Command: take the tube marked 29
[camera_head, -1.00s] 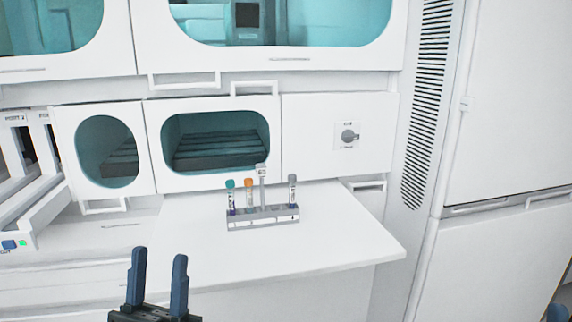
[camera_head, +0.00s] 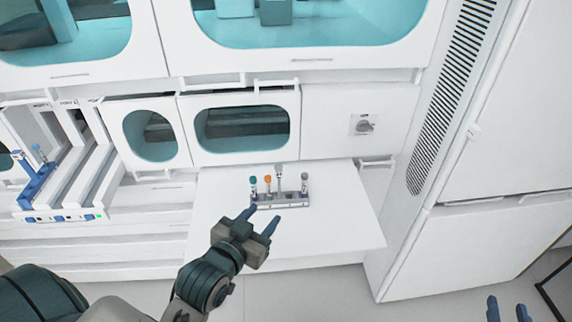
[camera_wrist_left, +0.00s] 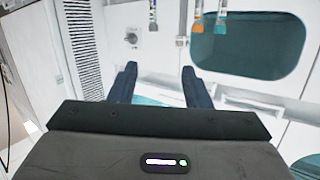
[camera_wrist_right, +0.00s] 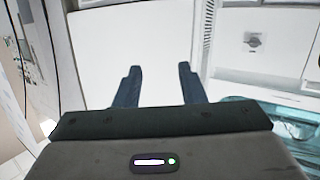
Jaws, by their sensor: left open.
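A small grey rack (camera_head: 285,201) stands on the white shelf and holds upright tubes. In the head view one has a teal cap (camera_head: 253,181), one an orange cap (camera_head: 267,179) and one a grey cap (camera_head: 304,176). A taller grey-topped piece (camera_head: 279,170) stands between orange and grey. I cannot read the number 29 on any tube. My left gripper (camera_head: 260,218) is open and empty, just in front of the rack. The orange cap also shows at the top of the left wrist view (camera_wrist_left: 182,41). My right gripper (camera_head: 507,309) is open and empty at the lower right, far from the rack.
The white shelf (camera_head: 335,225) is bare around the rack. Cabinets with windows (camera_head: 242,128) and a panel with a knob (camera_head: 363,124) stand behind it. A blue holder (camera_head: 36,185) with tubes stands on the left in a white frame. A tall white cabinet (camera_head: 490,240) bounds the right.

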